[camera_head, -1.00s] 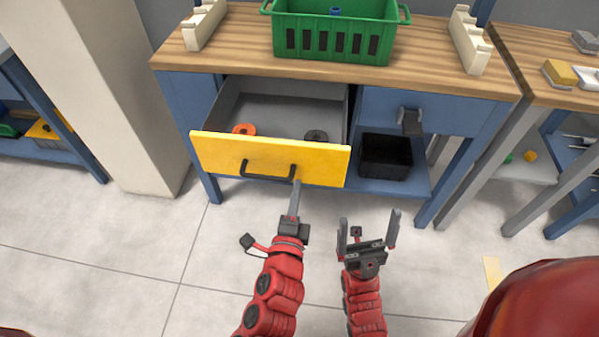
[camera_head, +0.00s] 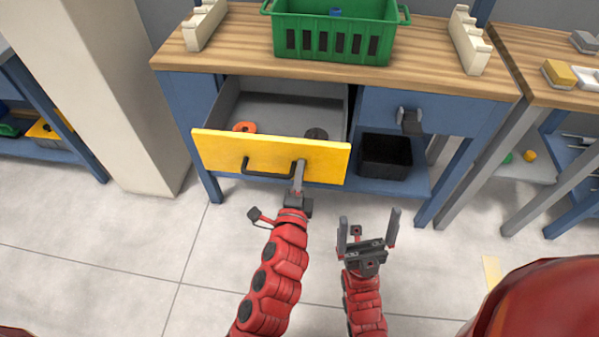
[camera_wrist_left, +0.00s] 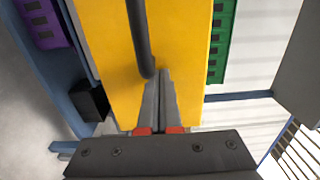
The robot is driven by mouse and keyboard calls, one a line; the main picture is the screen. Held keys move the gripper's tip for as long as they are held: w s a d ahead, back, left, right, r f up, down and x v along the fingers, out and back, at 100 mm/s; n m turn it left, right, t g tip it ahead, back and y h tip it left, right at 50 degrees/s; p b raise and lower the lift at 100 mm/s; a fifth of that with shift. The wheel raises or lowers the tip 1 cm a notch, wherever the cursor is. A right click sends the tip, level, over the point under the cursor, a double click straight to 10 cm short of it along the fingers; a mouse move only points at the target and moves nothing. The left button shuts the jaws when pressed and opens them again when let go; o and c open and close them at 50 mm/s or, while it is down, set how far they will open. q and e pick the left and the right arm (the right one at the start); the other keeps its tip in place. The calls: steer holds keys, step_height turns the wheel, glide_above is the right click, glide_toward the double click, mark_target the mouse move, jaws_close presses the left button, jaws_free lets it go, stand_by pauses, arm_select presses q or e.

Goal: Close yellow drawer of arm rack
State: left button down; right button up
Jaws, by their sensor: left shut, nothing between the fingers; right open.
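The yellow drawer (camera_head: 225,153) is pulled out of the blue workbench, and its grey inside shows. An orange ring (camera_head: 244,127) and a dark ring (camera_head: 316,134) lie in it. A black bar handle (camera_head: 268,173) runs across its front. My left gripper (camera_head: 299,165) is shut and empty, its fingertips at the yellow front by the right end of the handle. In the left wrist view the shut fingers (camera_wrist_left: 160,90) reach the yellow front (camera_wrist_left: 110,60) beside the handle's end (camera_wrist_left: 140,40). My right gripper (camera_head: 368,232) is open and empty, lower and to the right, clear of the bench.
A green crate (camera_head: 335,35) stands on the wooden top between two cream racks (camera_head: 204,24) (camera_head: 469,40). A closed blue drawer (camera_head: 440,114) is at the right, above a black bin (camera_head: 386,156). Open floor lies in front of the bench.

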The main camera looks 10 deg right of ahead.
arm_select(q)
steer(key=x, duration=0.9)
steer(key=shift+w, duration=0.2)
steer(key=b+x, duration=0.4)
steer(key=x, duration=0.8)
steer(key=shift+w+d+f, duration=0.1)
steer(key=shift+f, duration=0.05)
steer(key=shift+w+d+r, duration=0.15)
steer(key=shift+w+r, duration=0.05)
steer(key=shift+w, duration=0.35)
steer(key=shift+r, duration=0.3)
